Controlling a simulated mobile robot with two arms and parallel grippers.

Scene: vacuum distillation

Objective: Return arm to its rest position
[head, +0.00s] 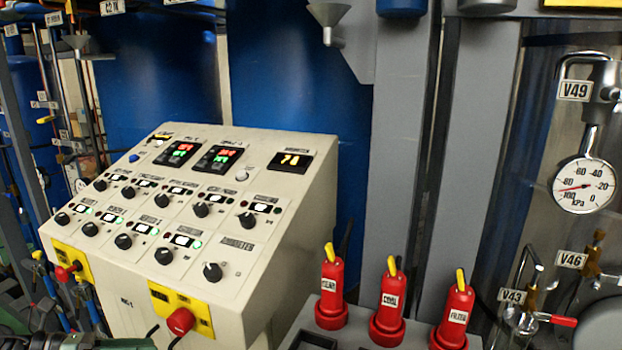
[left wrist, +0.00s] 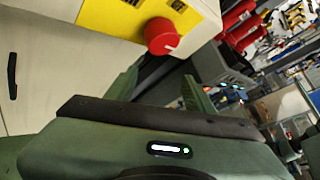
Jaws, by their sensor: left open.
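My left gripper (left wrist: 162,90) shows in the left wrist view with its two green fingers apart and nothing seen between them. It is just below a red knob (left wrist: 162,36) on a yellow plate at the lower front of the control cabinet; I cannot tell if it touches anything. In the head view the same kind of red knob (head: 180,321) shows at the cabinet's lower front. A green part at the bottom left edge there seems to be my left arm, and the fingers cannot be made out. My right gripper is in neither view.
The beige control cabinet (head: 262,275) has several black dials and lit displays. A second red knob (head: 66,272) is at its left. Red plugs, one of them a middle plug (head: 389,305), stand to the right. A pressure gauge (head: 584,186) and valves are at far right.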

